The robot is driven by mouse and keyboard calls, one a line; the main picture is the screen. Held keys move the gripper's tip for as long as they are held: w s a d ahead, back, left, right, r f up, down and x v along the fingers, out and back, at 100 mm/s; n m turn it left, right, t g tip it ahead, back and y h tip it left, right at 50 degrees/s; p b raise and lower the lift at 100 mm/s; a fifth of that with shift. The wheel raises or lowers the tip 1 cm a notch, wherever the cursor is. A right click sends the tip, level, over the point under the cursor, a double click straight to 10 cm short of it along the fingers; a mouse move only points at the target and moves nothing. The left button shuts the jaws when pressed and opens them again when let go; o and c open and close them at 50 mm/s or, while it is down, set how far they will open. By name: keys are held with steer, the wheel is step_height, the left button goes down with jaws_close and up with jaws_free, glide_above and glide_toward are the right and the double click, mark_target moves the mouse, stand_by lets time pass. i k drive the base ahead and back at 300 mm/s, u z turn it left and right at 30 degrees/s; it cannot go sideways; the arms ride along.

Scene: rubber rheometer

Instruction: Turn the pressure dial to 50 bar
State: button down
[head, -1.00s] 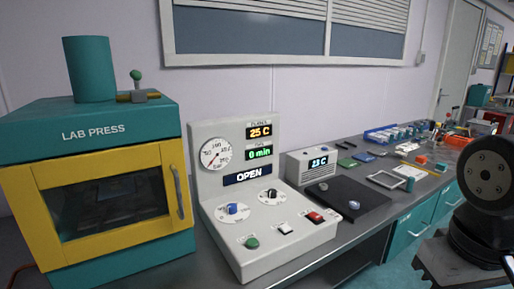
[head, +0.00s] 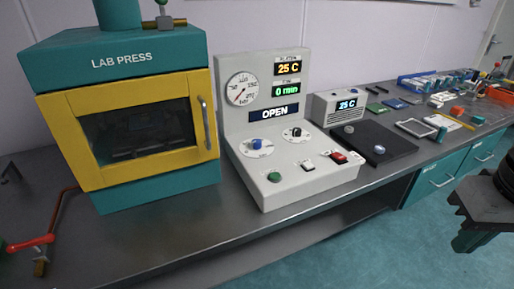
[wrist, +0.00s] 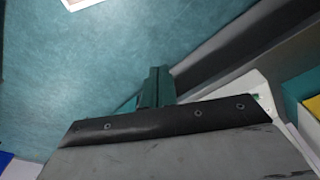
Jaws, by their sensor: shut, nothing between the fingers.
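The grey control console (head: 235,170) stands on the bench, right of the lab press. On its sloped top are a dial with a blue knob (head: 257,143) and a dial with a black knob (head: 296,132); their labels are too small to read. My gripper (wrist: 157,88) shows in the wrist view, shut and empty, above the teal floor and away from the dials.
The lab press (head: 125,125) has its yellow door shut. A green button (head: 274,177), a white switch (head: 308,166) and a red switch (head: 339,157) sit on the console's front.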

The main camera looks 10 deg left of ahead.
mark_target(256, 143)
steer(key=z, duration=0.25)
steer(key=i, duration=0.9)
steer(key=u, duration=0.4)
